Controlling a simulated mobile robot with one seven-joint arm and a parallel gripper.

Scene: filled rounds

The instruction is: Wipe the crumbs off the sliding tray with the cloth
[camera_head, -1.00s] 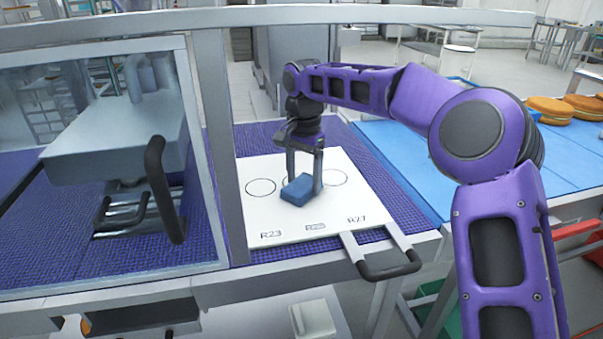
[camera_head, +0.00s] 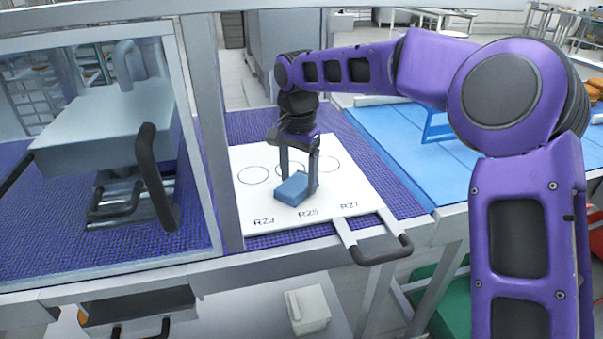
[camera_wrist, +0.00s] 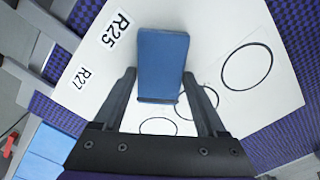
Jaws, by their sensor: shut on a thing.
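The sliding tray (camera_head: 350,193) is a white board with printed circles and the labels R23, R25 and R27. Its dark handle (camera_head: 382,250) sticks out at the front right. The cloth (camera_head: 291,188) is a folded blue block on the tray, near the R25 label; it also shows in the wrist view (camera_wrist: 162,62). My gripper (camera_head: 297,184) points down over the tray and is shut on the cloth. In the wrist view my gripper's fingers (camera_wrist: 160,88) are on either side of the cloth. No crumbs can be made out on the tray; the cloth and fingers hide part of it.
A clear-panelled machine with a dark handle (camera_head: 157,178) stands left of the tray, beyond a grey post (camera_head: 208,120). A blue belt (camera_head: 400,145) lies to the right. Purple mesh (camera_head: 245,124) surrounds the tray. A pale box (camera_head: 307,309) lies below.

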